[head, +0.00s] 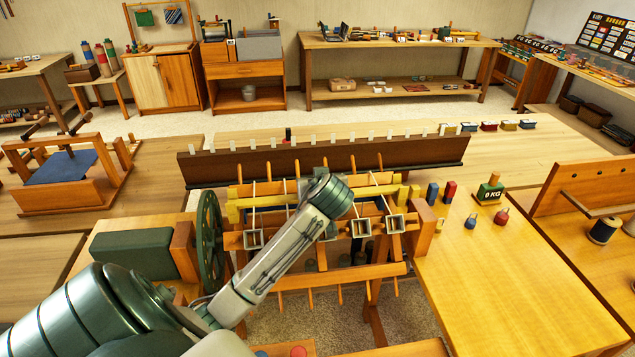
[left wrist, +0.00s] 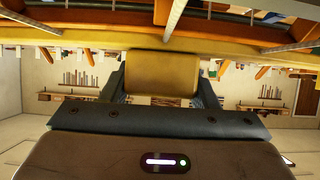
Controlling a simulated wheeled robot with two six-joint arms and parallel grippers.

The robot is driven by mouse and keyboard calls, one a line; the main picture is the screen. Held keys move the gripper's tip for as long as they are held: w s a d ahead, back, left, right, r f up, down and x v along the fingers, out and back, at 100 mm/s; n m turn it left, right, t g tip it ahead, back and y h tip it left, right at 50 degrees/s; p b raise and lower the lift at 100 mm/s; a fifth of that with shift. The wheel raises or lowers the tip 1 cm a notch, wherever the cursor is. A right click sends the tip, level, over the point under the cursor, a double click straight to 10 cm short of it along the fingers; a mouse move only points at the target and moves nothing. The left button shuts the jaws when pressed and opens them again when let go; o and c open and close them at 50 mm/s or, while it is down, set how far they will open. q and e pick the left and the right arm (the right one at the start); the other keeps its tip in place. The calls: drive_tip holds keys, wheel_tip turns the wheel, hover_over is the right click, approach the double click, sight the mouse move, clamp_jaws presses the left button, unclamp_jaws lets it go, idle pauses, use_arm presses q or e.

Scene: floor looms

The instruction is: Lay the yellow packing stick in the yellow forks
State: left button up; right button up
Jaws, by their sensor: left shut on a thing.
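A long yellow bar (head: 375,191), which looks like the yellow packing stick, lies crosswise over the loom and passes behind my left wrist. Yellow upright pieces, apparently the forks, stand near its left end (head: 233,211) and right end (head: 403,194). I cannot tell whether the bar rests in them. My left gripper is over the middle of the loom, its fingers mostly hidden by the wrist in the head view. In the left wrist view the left gripper (left wrist: 160,88) is shut on a yellow block-like part (left wrist: 162,73), seemingly of the stick. My right gripper is out of view.
The loom's dark brown beam (head: 330,160) with white pegs runs behind the bar. A green wheel (head: 210,242) stands at the loom's left. The right table (head: 520,270) holds small coloured blocks and a green weight (head: 490,190), with free room in front.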

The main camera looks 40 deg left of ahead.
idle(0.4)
use_arm(q)
drive_tip(key=o, duration=1.1)
